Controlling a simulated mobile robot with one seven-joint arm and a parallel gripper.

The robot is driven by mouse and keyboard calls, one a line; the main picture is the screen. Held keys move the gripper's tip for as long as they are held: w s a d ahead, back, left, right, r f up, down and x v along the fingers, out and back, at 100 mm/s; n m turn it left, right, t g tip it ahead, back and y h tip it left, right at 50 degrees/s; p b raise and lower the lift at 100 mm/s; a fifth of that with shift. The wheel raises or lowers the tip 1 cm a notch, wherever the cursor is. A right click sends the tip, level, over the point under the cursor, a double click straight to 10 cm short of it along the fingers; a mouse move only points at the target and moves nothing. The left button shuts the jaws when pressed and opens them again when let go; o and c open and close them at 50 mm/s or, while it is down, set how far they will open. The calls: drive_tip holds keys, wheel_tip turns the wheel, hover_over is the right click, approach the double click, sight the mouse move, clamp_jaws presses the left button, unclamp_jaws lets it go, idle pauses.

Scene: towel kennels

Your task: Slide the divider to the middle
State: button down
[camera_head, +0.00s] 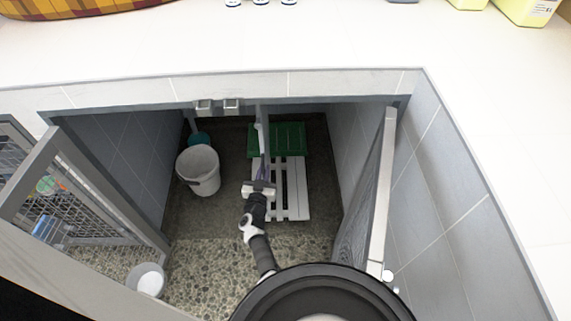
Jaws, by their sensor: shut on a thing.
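The divider (262,150) is a thin grey panel seen almost edge-on from above. It stands in the kennel and runs from the back wall toward me, roughly midway between the side walls. My gripper (259,186) is at the divider's near end, shut on its edge. The fingertips are small here, and the exact grip is hard to make out. My dark arm reaches in from below. The lower part of the divider is largely hidden by its own top edge and my gripper.
A white bucket (198,171) stands left of the divider. A green platform (290,140) and a white slatted board (297,190) lie right of it. A mesh gate (95,190) stands open at left, and another door panel (382,195) at right. A white bowl (147,280) is near the left front.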

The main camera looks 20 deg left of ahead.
drive_tip(key=s+a, duration=0.3)
drive_tip(key=a, duration=0.5)
drive_tip(key=shift+s+r, duration=0.1)
drive_tip(key=shift+s, duration=0.05)
drive_tip(key=c, duration=1.6)
unclamp_jaws()
drive_tip(key=shift+a, duration=0.1)
drive_tip(key=v, duration=1.4)
drive_tip(key=shift+a, duration=0.1)
